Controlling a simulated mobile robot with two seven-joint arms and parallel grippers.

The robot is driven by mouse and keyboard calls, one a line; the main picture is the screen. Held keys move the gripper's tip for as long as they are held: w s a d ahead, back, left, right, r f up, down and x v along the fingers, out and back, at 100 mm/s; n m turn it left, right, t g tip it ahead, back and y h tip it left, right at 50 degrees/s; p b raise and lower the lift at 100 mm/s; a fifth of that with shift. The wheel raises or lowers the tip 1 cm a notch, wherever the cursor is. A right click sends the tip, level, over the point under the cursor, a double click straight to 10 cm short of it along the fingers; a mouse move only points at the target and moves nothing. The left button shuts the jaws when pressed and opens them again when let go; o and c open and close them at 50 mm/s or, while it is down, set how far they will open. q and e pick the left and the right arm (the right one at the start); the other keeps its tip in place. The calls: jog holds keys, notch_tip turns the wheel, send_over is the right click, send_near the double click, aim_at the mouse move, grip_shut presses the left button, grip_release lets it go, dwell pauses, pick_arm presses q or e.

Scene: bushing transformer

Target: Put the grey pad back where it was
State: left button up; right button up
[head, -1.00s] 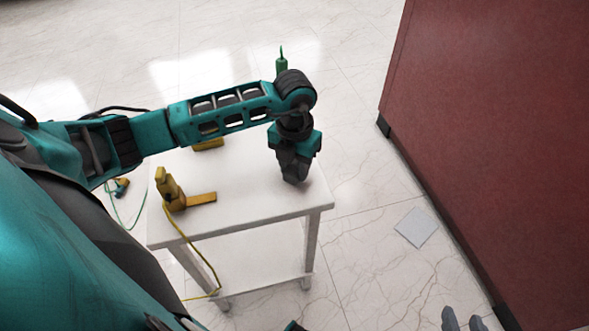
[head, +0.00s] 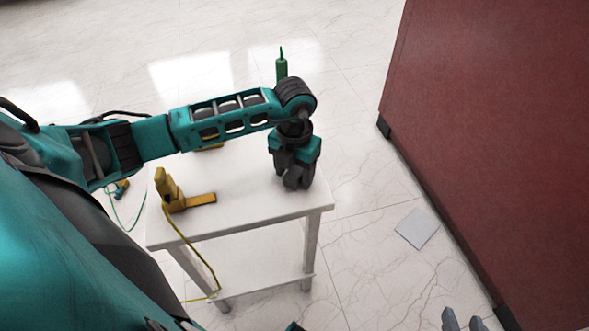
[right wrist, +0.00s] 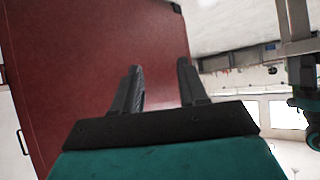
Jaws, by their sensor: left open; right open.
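A flat, light grey square pad (head: 417,228) lies on the floor between the white table and the dark red cabinet. My left gripper (head: 296,187) points down over the right part of the white table (head: 245,195), its dark fingers a little apart. I see no object between them, and the spot right under them is hidden. My right gripper (head: 463,322) shows only as two fingertips at the bottom edge, below the pad in the picture. In the right wrist view the right gripper (right wrist: 160,75) is open and empty, facing the red cabinet.
A yellow tool (head: 170,190) with a yellow cable stands on the table's left part. A green pointed bottle (head: 281,68) stands behind my left arm. The dark red cabinet (head: 500,130) bounds the right side. Floor around the pad is clear.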

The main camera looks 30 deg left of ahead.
aim_at(294, 173)
pick_arm(q)
notch_tip(294, 173, up, 12)
jog(key=p, duration=0.2)
jog(key=shift+r, duration=0.2)
pick_arm(e)
jog(key=shift+s+d+r, duration=0.15)
jog(key=shift+s+d, duration=0.2)
jog(key=shift+d, duration=0.2)
jog(key=shift+w+a+r, duration=0.1)
jog(key=shift+w+r, duration=0.05)
